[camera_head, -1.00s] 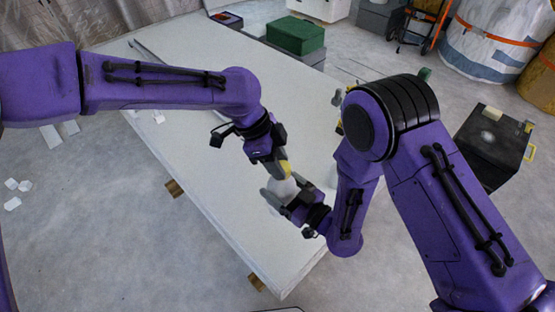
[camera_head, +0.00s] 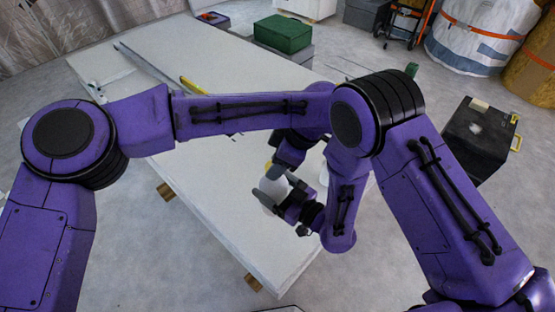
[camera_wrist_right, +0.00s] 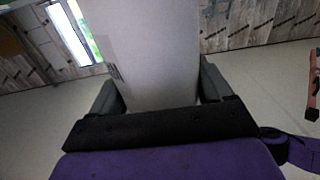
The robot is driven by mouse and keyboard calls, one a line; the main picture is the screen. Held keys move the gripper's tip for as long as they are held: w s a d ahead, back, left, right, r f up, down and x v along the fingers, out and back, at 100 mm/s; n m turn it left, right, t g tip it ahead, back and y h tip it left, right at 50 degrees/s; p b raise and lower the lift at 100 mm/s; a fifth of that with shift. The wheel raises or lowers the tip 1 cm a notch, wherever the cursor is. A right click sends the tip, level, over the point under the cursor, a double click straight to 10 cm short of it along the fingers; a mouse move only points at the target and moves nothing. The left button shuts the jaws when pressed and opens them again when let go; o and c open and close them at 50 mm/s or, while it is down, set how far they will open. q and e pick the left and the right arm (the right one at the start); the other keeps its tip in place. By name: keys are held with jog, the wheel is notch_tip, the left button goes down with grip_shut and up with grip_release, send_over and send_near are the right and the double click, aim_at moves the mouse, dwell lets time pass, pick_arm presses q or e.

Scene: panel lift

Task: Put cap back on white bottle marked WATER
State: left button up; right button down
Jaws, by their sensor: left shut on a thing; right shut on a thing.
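The white bottle (camera_head: 269,203) is between the fingers of my right gripper (camera_head: 272,188), which is shut on it above the near part of the white panel (camera_head: 245,235). In the right wrist view the bottle (camera_wrist_right: 155,50) fills the space between both fingers, with part of dark lettering at its left edge. My left gripper (camera_head: 284,165) is just above and beside the bottle's top, largely hidden by my arms. A small yellow piece, apparently the cap (camera_head: 268,166), shows at its fingers. I cannot tell whether it touches the bottle.
A yellow tool (camera_head: 193,86) and a long metal strip (camera_head: 150,65) lie on the panel's far left. A green box (camera_head: 283,33) on a grey one stands beyond. A black case (camera_head: 481,138) stands on the floor at right. Wooden blocks (camera_head: 253,283) support the panel.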

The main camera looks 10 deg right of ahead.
pick_arm(q)
jog(key=shift+d+r, duration=0.1)
jog(key=o, duration=1)
jog(key=shift+r, duration=2.25)
jog(key=shift+c, duration=0.4)
